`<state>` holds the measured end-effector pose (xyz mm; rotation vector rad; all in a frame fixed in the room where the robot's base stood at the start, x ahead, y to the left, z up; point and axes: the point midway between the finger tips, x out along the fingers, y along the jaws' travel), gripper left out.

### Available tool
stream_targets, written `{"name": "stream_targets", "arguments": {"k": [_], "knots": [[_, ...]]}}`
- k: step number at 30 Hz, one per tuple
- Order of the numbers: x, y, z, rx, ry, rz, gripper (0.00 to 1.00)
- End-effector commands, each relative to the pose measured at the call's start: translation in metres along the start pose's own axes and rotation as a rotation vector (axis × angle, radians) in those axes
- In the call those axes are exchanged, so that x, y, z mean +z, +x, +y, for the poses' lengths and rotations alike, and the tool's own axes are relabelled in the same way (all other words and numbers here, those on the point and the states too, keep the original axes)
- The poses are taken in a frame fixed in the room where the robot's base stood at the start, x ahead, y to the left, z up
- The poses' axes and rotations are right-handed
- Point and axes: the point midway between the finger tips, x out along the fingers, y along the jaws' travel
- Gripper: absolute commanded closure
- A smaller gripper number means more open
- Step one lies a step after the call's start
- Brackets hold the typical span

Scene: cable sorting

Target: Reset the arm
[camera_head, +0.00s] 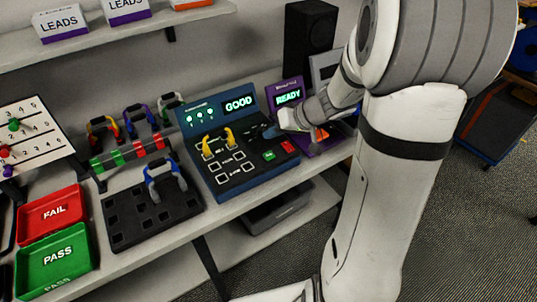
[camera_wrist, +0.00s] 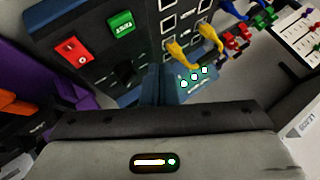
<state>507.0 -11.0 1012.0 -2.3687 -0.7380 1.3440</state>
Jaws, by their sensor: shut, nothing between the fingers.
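My arm reaches in from the right in the head view. My gripper (camera_head: 271,132) is at its end, shut and empty, over the right part of the blue tester console (camera_head: 222,183). I cannot tell whether its tips touch the console. In the wrist view, the console's dark panel (camera_wrist: 95,15) lies just beyond the gripper, with a green button (camera_wrist: 121,24) and a red button (camera_wrist: 72,49). A yellow-ended cable (camera_head: 218,140) lies across the console's sockets, and the console screen reads GOOD (camera_head: 239,103).
A purple device reading READY (camera_head: 288,97) stands close to my wrist. Left are a black socket block (camera_head: 125,235) with a blue-grey cable (camera_head: 163,176), a red FAIL tray (camera_head: 74,199) and a green PASS tray (camera_head: 35,278). A shelf (camera_head: 95,42) hangs above; a black speaker (camera_head: 308,40) stands behind.

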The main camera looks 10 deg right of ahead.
Motion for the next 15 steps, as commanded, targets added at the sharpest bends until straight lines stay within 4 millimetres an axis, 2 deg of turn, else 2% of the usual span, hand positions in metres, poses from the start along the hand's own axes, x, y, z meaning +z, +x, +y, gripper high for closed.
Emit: {"name": "stream_targets", "arguments": {"k": [11, 15], "knots": [[0.0, 0.0, -0.001, 0.0, 0.0, -0.002, 1.0], [0.009, -0.006, -0.018, 0.007, -0.003, -0.046, 1.0]]}}
